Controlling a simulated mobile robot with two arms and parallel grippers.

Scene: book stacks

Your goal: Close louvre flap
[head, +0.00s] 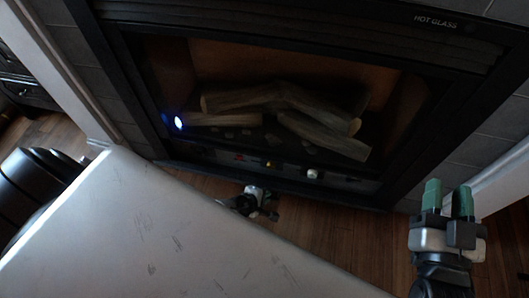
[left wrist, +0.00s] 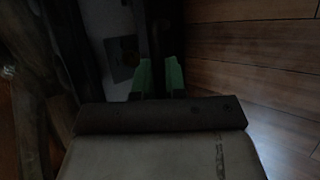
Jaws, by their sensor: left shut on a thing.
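The louvre flap (head: 330,196) is a long dark strip along the bottom of the fireplace, below an exposed control panel (head: 285,168) with small knobs. It looks lowered, with the controls showing above it. My left gripper (head: 262,196) is at the flap's edge, partly hidden in the head view. In the left wrist view its green fingers (left wrist: 159,76) stand on either side of the dark flap strip (left wrist: 157,45), shut on it. My right gripper (head: 447,200) is off to the right, its green fingers apart with nothing between them.
The fireplace (head: 250,55) holds several logs behind a dark frame marked HOT GLASS. A blue light (head: 178,122) glows at its left. White trim (head: 503,182) stands close to my right gripper.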

